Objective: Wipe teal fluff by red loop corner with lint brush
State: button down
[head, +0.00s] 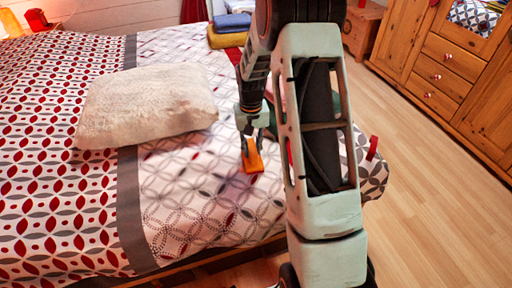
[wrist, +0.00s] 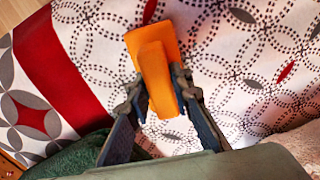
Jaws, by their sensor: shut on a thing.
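My gripper (head: 249,138) is shut on an orange lint brush (head: 253,158) and holds it low over the white patterned bed cover. In the wrist view the brush (wrist: 158,70) sits between the two fingers (wrist: 160,92); I cannot tell whether it touches the cloth. A red loop (head: 372,147) stands at the bed's right corner, right of my arm. I cannot make out any teal fluff; my arm hides part of the bed.
A cream pillow (head: 145,104) lies on the bed (head: 60,190), left of my gripper. A dark green cloth (wrist: 65,160) shows at the wrist view's lower left. Folded textiles (head: 230,28) are at the back. Wooden floor (head: 430,190) is clear at right, before a wooden cabinet (head: 450,55).

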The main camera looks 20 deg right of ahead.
jog(key=shift+s+a, duration=0.15)
jog(key=shift+a, duration=3.5)
jog(key=shift+w+d+r+p, duration=0.15)
jog(key=shift+w+p, duration=0.35)
jog(key=shift+w, duration=1.05)
jog(key=shift+d+f, duration=0.15)
jog(key=shift+d, duration=1.7)
jog(key=shift+d+f, duration=0.15)
jog(key=shift+d, duration=1.65)
jog(key=shift+d+r+p, duration=0.15)
jog(key=shift+d+p, duration=0.35)
jog(key=shift+d, duration=2.8)
jog(key=shift+a, duration=0.1)
